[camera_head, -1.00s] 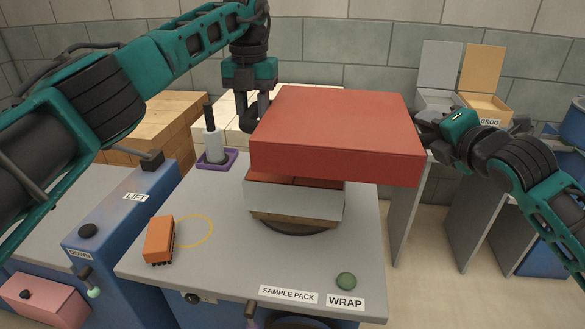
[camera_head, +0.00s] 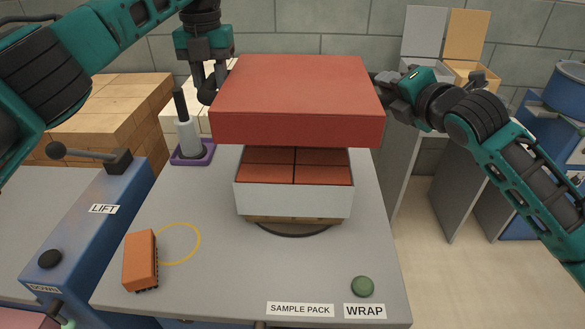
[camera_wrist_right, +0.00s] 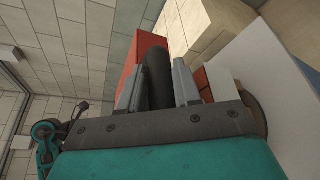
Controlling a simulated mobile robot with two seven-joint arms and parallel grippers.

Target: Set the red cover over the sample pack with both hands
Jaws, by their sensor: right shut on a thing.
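The red cover (camera_head: 295,95) is held level in the air, above and behind the sample pack (camera_head: 292,200). The pack is a white-banded block with red-brown bricks on top, on a wooden board over a dark round plate. The cover and pack are apart. My right gripper (camera_head: 388,92) is shut at the cover's right end. The right wrist view shows its fingers (camera_wrist_right: 158,88) around a dark round bar beside the red cover (camera_wrist_right: 148,45). My left gripper (camera_head: 208,82) is at the cover's left end, its fingers around a dark grip, partly hidden.
On the grey table are an orange brush (camera_head: 140,260), a yellow ring (camera_head: 180,243), a green button (camera_head: 362,286) and a bottle on a purple tray (camera_head: 192,150). A blue lift post (camera_head: 95,220) with a lever stands left. The table right of the pack is clear.

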